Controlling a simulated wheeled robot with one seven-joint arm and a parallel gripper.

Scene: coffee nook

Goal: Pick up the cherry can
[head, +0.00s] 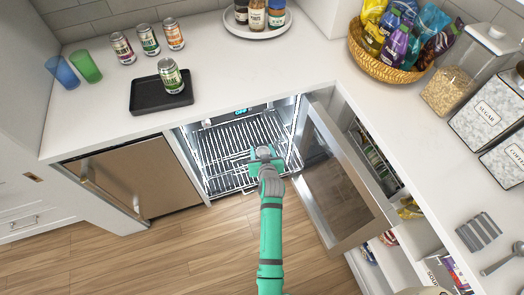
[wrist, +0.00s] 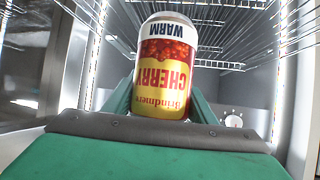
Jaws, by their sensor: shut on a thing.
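The cherry can (wrist: 165,72) is red and yellow with a white band reading WARM, and its lettering is upside down in the wrist view. My gripper (wrist: 163,100) is shut on it, with a green finger on each side of the can. In the head view my gripper (head: 264,154) is at the opening of the small fridge (head: 240,150), whose door stands open to the right.
Wire racks (wrist: 240,30) lie around the can inside the fridge. The open fridge door (head: 335,185) stands to the right of my arm. On the counter are a black tray (head: 143,104) with a green can (head: 171,76), several other cans and two cups (head: 86,67).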

